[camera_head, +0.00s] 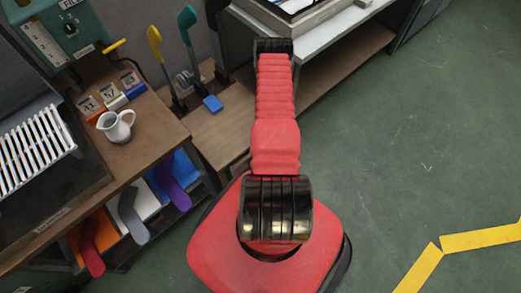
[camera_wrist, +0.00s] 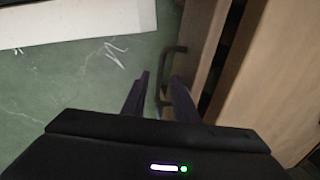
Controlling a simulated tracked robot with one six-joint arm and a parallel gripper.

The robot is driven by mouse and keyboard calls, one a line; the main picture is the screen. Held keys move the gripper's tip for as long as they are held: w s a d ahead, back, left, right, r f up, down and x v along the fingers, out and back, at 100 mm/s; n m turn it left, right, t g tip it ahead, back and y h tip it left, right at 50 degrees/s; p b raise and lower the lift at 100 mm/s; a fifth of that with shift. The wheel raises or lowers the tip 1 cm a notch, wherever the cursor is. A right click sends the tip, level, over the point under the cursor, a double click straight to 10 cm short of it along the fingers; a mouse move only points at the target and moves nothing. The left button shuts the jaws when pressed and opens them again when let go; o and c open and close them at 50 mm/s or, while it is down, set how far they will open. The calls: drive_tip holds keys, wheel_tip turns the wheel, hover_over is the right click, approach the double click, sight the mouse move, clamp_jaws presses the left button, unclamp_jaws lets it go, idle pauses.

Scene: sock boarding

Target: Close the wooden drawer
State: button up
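In the wrist view, the wooden drawer (camera_wrist: 204,38) shows as a brown front panel right of centre. A dark gap separates it from the wider wooden surface on the right, so it looks partly open. Its dark bar handle (camera_wrist: 168,50) stands out on the left side of the panel. My gripper (camera_wrist: 160,76) is open, with its two dark fingers apart. The handle's lower end is close to the right fingertip; I cannot tell whether they touch. In the head view my red arm reaches away toward the bench, and my gripper and the drawer front cannot be made out.
In the head view, a wooden workbench (camera_head: 148,150) with a white jug (camera_head: 115,125) and colored sock forms below stands on the left. A grey-topped table (camera_head: 325,32) stands at the back. Green floor (camera_head: 400,130) is clear on the right, with yellow tape (camera_head: 485,237).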

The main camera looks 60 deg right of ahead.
drive_tip(key=shift+c, duration=0.2)
clamp_jaws()
idle(1.2)
